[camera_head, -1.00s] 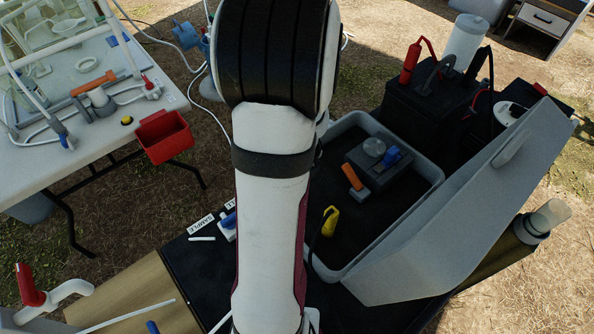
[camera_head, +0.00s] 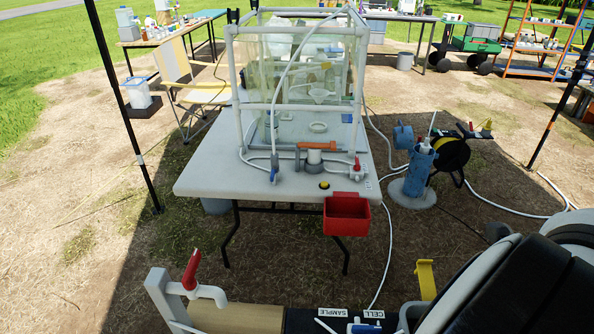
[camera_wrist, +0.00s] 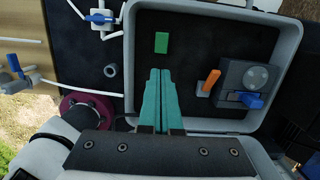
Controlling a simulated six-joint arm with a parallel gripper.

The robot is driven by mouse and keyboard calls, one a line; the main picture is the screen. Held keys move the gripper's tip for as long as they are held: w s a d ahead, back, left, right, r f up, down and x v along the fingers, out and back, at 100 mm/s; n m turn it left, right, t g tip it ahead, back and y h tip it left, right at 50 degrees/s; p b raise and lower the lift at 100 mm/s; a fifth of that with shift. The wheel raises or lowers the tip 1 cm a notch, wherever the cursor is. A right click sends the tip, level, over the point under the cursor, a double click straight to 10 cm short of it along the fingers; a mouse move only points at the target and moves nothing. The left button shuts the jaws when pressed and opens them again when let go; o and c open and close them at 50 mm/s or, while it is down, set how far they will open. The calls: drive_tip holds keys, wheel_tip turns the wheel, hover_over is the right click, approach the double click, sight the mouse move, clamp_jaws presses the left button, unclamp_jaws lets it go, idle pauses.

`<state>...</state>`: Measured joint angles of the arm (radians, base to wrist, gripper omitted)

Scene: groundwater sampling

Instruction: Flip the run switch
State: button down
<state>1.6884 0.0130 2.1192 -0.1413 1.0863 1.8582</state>
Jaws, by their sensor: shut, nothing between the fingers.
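In the wrist view, a grey control box (camera_wrist: 239,72) with a round dial sits on the dark panel of the open case. An orange lever (camera_wrist: 212,80) stands at its left side and a blue lever (camera_wrist: 250,101) at its lower front. Which of these is the run switch I cannot tell; no label reads. My gripper (camera_wrist: 160,72) has its teal fingers shut together with nothing between them. It is over the dark panel, left of the orange lever and apart from it. In the head view the control box and gripper are not seen.
The pale case rim (camera_wrist: 213,5) surrounds the panel. A small green rectangle (camera_wrist: 161,43) lies beyond my fingertips. Blue-handled valves and tubing are at the left. In the head view, a table (camera_head: 210,182) carries a clear framed enclosure, with a red bin (camera_head: 347,214) at its front edge.

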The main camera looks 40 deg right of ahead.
drive_tip(key=w+d+f, duration=0.1)
drive_tip(key=f, duration=0.3)
drive_tip(key=d+f, duration=0.1)
drive_tip(key=f, duration=0.4)
drive_tip(key=w+d+f, duration=0.1)
drive_tip(key=f, duration=0.3)
drive_tip(key=shift+w+f, duration=0.25)
drive_tip(key=shift+w, duration=0.05)
drive_tip(key=shift+w+f, duration=0.1)
drive_tip(key=shift+f, duration=0.15)
drive_tip(key=shift+a, duration=0.1)
drive_tip(key=shift+s+a+r, duration=0.1)
drive_tip(key=shift+s+a, duration=0.45)
